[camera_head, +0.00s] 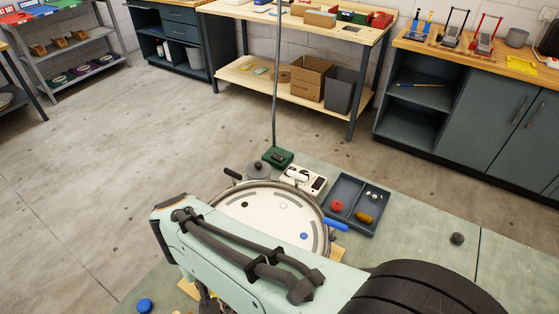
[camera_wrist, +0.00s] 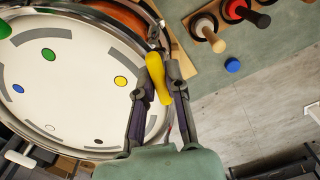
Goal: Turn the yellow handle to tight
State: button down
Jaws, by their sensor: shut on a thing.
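The yellow handle (camera_wrist: 158,80) sits at the drum's rim in the wrist view, pointing from the rim toward my wrist. My gripper (camera_wrist: 160,74) has one finger on each side of it and is shut on it. The drum (camera_wrist: 65,85) has a white head with coloured dots and grey arc marks. In the head view the drum (camera_head: 265,212) lies on the bench, partly covered by my arm.
A blue handle (camera_head: 336,225) and a black handle (camera_head: 233,174) stick out from the rim. A tray (camera_head: 349,221) holds small parts at the right. In the wrist view, round-headed tools (camera_wrist: 207,32) in a wooden rack and a blue cap (camera_wrist: 232,65) are near my gripper.

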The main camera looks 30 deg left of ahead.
jog(key=m, duration=1.5)
jog(key=shift+m, duration=0.3)
jog(key=m, duration=0.3)
jog(key=shift+m, duration=0.3)
jog(key=m, duration=0.4)
jog(key=shift+m, duration=0.3)
jog(key=m, duration=0.3)
jog(key=shift+m, duration=2.2)
